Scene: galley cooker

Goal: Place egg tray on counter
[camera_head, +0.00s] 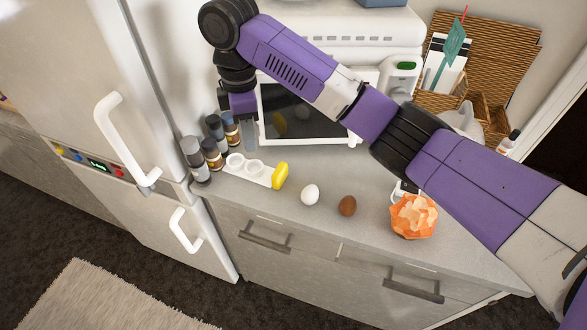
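A white tray with round cups (261,179), which looks like the egg tray, lies on the grey counter (375,190) in front of the microwave. A yellow object (280,176) is at its right end. A white egg (310,194) and a brown egg (347,206) lie on the counter to the right of the tray, apart from it. My gripper (247,142) points down behind the tray, in front of the microwave's left side. Its fingers are mostly hidden or too small to tell their opening, and whether they touch the tray is unclear.
Several spice jars (193,152) stand left of the tray, close to my gripper. A white microwave (330,125) is behind. A fridge (75,75) borders the counter's left. Counter around the eggs is clear.

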